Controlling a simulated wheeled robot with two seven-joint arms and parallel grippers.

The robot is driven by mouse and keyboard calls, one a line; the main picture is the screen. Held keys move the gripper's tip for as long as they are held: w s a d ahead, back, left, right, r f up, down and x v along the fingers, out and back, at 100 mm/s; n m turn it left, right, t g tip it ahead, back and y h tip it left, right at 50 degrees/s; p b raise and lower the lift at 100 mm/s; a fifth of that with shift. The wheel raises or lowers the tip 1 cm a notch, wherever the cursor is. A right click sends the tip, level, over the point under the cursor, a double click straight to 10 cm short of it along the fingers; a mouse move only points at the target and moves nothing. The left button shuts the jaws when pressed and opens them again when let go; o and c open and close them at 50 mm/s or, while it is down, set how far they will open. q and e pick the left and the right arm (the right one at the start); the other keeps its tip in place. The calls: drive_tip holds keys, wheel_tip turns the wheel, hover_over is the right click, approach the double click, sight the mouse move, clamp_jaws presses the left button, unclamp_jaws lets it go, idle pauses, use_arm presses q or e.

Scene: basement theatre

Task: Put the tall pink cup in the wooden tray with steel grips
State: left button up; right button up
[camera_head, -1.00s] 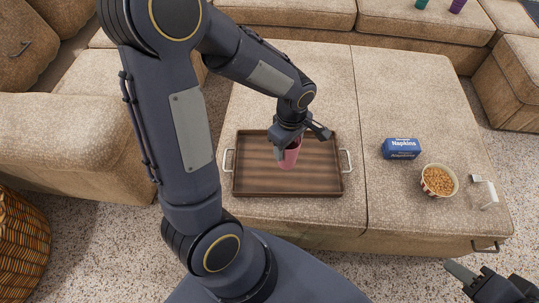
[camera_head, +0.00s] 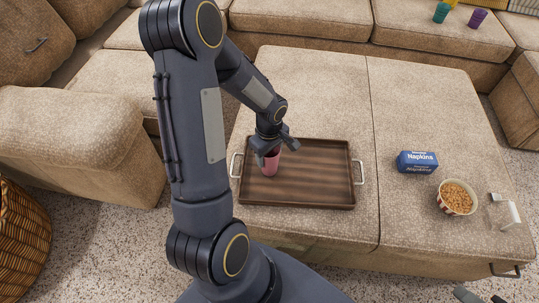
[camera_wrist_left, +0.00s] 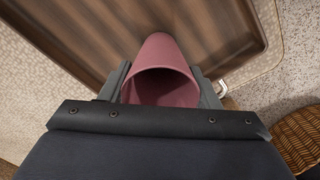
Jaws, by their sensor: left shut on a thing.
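The tall pink cup (camera_head: 271,163) is held by my left gripper (camera_head: 268,147) over the left part of the wooden tray (camera_head: 315,183). In the left wrist view the pink cup (camera_wrist_left: 163,75) sits between the two fingers, its open rim facing the camera. Whether its base touches the tray floor cannot be told. The brown tray has a steel grip on its left end (camera_head: 235,165) and one on its right end (camera_head: 359,172), and holds nothing else. My right gripper (camera_head: 481,297) shows only as two separated fingertips at the bottom edge, empty.
The tray lies on a beige ottoman (camera_head: 315,90). To its right are a blue napkin box (camera_head: 417,162), a bowl of snacks (camera_head: 456,197) and a clear-and-white item (camera_head: 504,212). Green (camera_head: 441,12) and purple (camera_head: 477,18) cups stand on the far sofa.

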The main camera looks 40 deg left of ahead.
use_arm(q)
drive_tip(key=shift+f, duration=0.2)
drive_tip(key=o, duration=1)
drive_tip(key=shift+r, duration=0.1)
drive_tip(key=shift+c, duration=0.2)
drive_tip(key=shift+r, duration=0.1)
